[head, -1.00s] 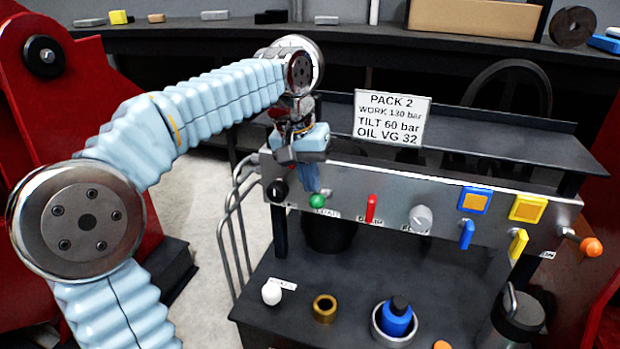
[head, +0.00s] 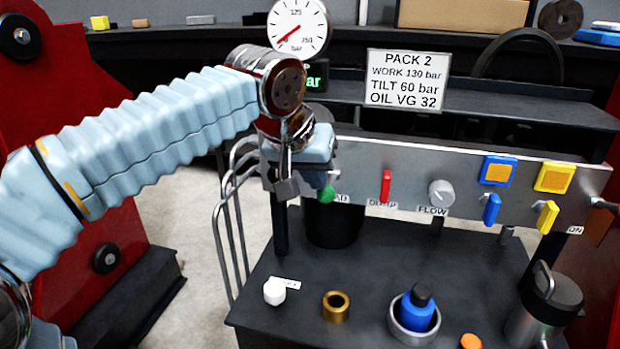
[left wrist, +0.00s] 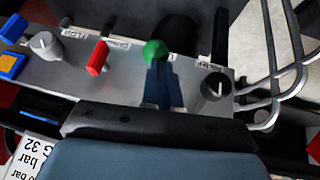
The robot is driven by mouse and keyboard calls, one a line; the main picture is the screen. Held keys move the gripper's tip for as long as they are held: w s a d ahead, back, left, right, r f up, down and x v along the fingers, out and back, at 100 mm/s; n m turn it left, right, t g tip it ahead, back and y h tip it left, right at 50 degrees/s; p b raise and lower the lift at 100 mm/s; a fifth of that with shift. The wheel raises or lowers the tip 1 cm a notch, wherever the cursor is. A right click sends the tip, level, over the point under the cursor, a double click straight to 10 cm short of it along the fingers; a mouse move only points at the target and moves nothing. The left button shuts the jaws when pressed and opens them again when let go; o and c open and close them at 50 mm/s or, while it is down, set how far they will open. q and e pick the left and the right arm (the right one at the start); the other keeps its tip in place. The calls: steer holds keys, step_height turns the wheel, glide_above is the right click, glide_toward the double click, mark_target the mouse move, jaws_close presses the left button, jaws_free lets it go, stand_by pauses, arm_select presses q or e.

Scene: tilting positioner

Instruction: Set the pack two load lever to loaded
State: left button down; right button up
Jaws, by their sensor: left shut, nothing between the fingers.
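The load lever shows as a green ball knob (head: 326,195) on the front of the grey panel, above a partly covered label ending in "AD". My left gripper (head: 322,181) is shut and empty, with its fingertips right at the green knob. In the left wrist view the blue-grey fingers (left wrist: 163,84) lie just in front of the green knob (left wrist: 155,50); I cannot tell whether they touch it. The lever's stem is hidden. The white sign (head: 405,80) above the panel reads PACK 2. My right gripper is not in view.
A red dump lever (head: 386,187) and a flow knob (head: 441,193) sit to the right, then blue (head: 491,209) and yellow (head: 546,217) levers. A black knob (left wrist: 215,86) is beside the fingers. A white cap, brass ring and blue bottle stand on the shelf below.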

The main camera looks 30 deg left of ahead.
arm_select(q)
steer(key=f+b, duration=0.1)
steer(key=f+t+b, duration=0.1)
steer(key=shift+s+f+t, duration=0.3)
steer(key=shift+s, duration=0.05)
steer(key=shift+s+d+f+b, duration=0.1)
steer(key=shift+s+f+b, duration=0.05)
steer(key=shift+f+b, duration=1.35)
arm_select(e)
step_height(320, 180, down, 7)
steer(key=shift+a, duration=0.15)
arm_select(q)
steer(key=shift+f, duration=0.1)
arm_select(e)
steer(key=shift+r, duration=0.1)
arm_select(q)
steer(key=p+v, duration=0.3)
steer(key=v, duration=1.1)
steer(key=shift+d+p, duration=0.15)
steer(key=shift+p, duration=0.15)
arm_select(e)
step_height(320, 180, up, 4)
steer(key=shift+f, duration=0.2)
